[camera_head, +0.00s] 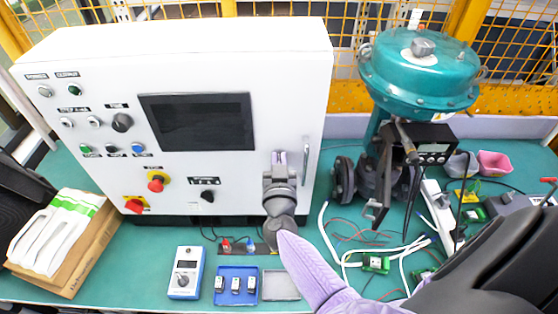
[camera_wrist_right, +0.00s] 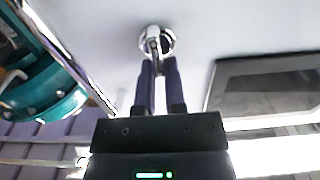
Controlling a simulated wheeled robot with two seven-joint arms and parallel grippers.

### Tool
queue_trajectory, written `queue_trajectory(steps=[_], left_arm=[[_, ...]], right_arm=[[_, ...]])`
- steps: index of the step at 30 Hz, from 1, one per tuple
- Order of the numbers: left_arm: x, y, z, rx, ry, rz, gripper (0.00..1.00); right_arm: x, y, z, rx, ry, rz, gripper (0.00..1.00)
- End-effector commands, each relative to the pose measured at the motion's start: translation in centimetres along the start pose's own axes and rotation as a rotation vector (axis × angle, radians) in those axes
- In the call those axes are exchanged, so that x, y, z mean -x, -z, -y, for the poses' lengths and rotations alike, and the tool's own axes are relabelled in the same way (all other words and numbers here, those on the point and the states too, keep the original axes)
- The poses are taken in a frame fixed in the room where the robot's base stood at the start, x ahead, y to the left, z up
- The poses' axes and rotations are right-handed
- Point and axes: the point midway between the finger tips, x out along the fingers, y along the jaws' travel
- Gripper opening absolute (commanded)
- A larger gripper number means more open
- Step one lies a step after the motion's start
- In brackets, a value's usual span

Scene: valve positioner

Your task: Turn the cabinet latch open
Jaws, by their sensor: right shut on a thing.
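The white cabinet (camera_head: 235,70) stands on the bench with its front facing me. My right gripper (camera_head: 279,160) is at the right part of the cabinet door, beside the vertical door handle (camera_head: 306,160). In the right wrist view its two purple fingers (camera_wrist_right: 160,68) are shut on the small metal latch (camera_wrist_right: 153,40), which has a round silver base on the door. In the head view the gripper hides the latch. The door looks closed. My left gripper is not in view.
A teal valve actuator (camera_head: 420,75) stands right of the cabinet. Blue and grey trays (camera_head: 236,302), a handheld meter (camera_head: 187,273) and loose cables lie in front. A cardboard box (camera_head: 75,270) is at left. A red emergency knob (camera_head: 156,184) sticks out of the door.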

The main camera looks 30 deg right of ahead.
Motion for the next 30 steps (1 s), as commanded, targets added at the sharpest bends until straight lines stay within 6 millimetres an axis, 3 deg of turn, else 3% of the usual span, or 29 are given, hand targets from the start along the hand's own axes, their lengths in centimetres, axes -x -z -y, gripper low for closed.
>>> queue_trajectory(steps=[8, 30], left_arm=[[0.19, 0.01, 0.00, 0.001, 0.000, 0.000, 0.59], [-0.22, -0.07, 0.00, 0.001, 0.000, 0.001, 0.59]], right_arm=[[0.32, -0.78, -0.23, -0.129, 0.002, 0.021, 0.00], [0.39, -1.50, -1.04, -0.822, -0.003, 0.025, 0.00]])
